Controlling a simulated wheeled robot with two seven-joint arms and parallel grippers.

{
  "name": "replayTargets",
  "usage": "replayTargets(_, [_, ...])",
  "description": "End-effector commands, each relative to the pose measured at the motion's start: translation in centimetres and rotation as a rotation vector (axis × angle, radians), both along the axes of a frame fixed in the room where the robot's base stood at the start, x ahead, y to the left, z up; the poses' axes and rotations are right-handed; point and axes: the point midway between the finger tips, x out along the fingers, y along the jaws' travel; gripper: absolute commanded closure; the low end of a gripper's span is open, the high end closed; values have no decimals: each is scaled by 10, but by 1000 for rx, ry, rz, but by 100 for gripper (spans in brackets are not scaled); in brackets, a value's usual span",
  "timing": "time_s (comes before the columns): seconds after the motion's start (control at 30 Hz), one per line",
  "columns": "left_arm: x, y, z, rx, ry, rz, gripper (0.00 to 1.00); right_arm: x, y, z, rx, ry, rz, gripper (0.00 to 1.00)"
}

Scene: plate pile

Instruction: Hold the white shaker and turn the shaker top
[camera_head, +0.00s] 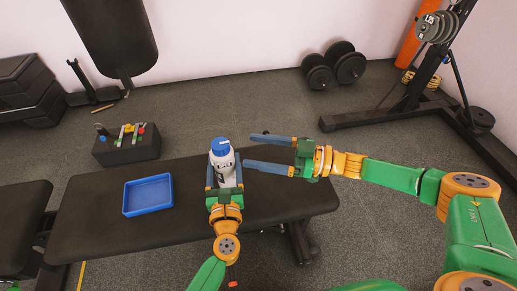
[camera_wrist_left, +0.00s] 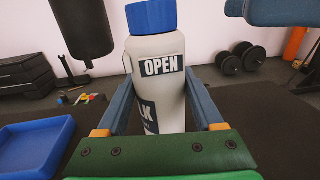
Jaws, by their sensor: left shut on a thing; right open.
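The white shaker (camera_head: 226,171) with its blue shaker top (camera_head: 220,146) stands about upright over the black bench. My left gripper (camera_head: 225,182) is shut on the shaker's body, one finger on each side. In the left wrist view the white body (camera_wrist_left: 158,95) shows an "OPEN" label, and the blue top (camera_wrist_left: 152,17) sits on it. My right gripper (camera_head: 261,151) is open and empty, just right of the shaker top, with its fingers pointing left. A blue right finger (camera_wrist_left: 285,12) also shows at the upper right of the left wrist view, apart from the top.
A blue tray (camera_head: 148,210) lies on the black bench (camera_head: 95,205) left of the shaker. A black box (camera_head: 125,152) with small coloured things stands behind the bench. Dumbbells (camera_head: 335,68) and a weight rack (camera_head: 400,110) are farther back. The bench's right end is clear.

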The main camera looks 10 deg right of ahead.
Motion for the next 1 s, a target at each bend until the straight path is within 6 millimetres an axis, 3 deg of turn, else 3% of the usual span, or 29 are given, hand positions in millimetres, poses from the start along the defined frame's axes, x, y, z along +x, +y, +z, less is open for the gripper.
replayTargets(0.23, [0, 0, 0, 0, -1, 0, 100, 0, 0, 0, 0, 0, 0, 18])
replayTargets(0.27, [0, 0, 0, 0, -1, 0, 23, 0, 1, 0, 0, 0, 0, 18])
replayTargets(0.33, [0, 0, 0, 0, -1, 0, 4, 0, 1, 0, 0, 0, 0, 18])
replayTargets(0.37, [0, 0, 0, 0, -1, 0, 0, 0, 1, 0, 0, 0, 0, 18])
replayTargets(0.57, [0, 0, 0, 0, 0, 0, 0, 0, 1, 0, 0, 0, 0, 18])
replayTargets(0.67, [-11, 1, -1, -1, 1, 0, 0, 0, 1, 0, 0, 0, 0, 18])
replayTargets(1.0, [-99, 10, -1, 2, 3, -1, 0, 0, 1, 0, 0, 0, 0, 18])
